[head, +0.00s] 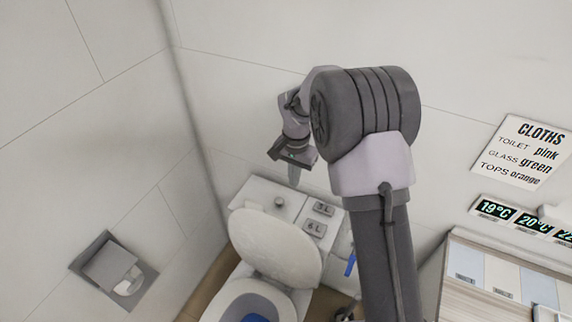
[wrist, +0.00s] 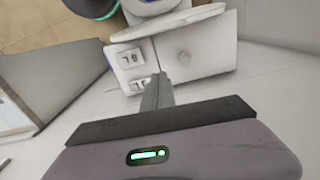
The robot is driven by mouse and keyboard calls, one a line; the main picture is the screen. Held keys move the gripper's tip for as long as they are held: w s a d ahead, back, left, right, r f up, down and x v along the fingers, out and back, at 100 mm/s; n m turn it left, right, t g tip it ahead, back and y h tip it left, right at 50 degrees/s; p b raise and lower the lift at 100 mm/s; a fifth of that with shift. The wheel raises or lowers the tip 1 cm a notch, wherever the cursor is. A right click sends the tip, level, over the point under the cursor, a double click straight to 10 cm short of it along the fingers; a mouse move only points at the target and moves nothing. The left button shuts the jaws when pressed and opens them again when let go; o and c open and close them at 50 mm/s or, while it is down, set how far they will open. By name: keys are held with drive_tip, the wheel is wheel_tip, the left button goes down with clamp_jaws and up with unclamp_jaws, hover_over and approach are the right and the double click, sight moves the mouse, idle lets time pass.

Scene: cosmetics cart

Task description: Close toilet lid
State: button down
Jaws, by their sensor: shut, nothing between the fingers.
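The toilet lid (head: 275,245) is raised and leans back towards the cistern, above the open toilet bowl (head: 222,312) with blue at its bottom. My gripper (head: 293,178) is shut and empty, pointing down above the back of the cistern (head: 262,190), behind the lid and apart from it. In the wrist view the closed fingers (wrist: 157,88) point towards the cistern top (wrist: 205,50). The raised lid shows there edge-on as a white band (wrist: 175,22). The lid's hinge is hidden in the head view.
The cistern carries a round knob (head: 279,202) and two flush labels, 3L (head: 322,208) and 6L (head: 314,229). Tiled walls stand close behind and to the left. A paper holder (head: 110,268) is on the left wall. A wooden cabinet (head: 490,285) stands at the right.

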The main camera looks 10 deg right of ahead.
drive_tip(key=s+a+f+b, duration=0.1)
drive_tip(key=s+f+b, duration=0.1)
drive_tip(key=f, duration=0.3)
drive_tip(key=s+a+f+b, duration=0.1)
drive_tip(key=s+f, duration=0.1)
drive_tip(key=f, duration=0.4)
drive_tip(key=shift+a+b, duration=0.3)
drive_tip(key=shift+b, duration=0.05)
drive_tip(key=shift+a, duration=0.1)
